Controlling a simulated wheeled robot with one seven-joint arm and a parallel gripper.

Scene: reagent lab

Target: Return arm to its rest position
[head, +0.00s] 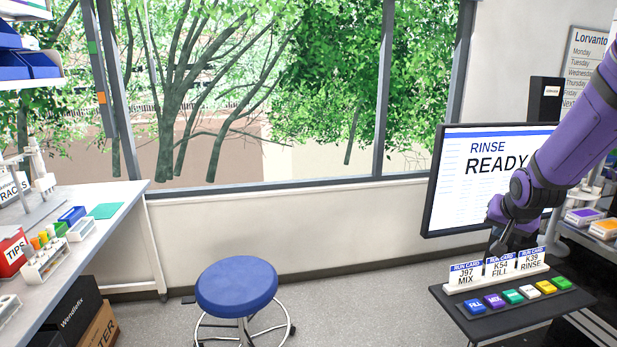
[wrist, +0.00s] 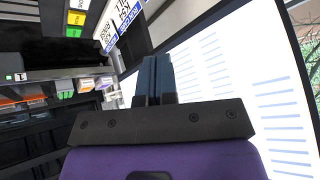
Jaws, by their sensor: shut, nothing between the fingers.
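My purple arm reaches in from the right of the head view, in front of the monitor. My gripper shows in the wrist view (wrist: 153,75) with its two dark fingers together and nothing between them. In the head view the fingers are small and dark behind the run cards, and hard to make out. The monitor (head: 462,205) reads "RINSE READY"; its lit screen also shows in the wrist view (wrist: 245,85).
A small dark stand (head: 500,322) holds several colored buttons and three run cards (head: 499,268). A blue stool (head: 237,287) stands mid-floor. A bench with a tube rack (head: 45,262) is at left. Reagent boxes (head: 584,216) sit at far right.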

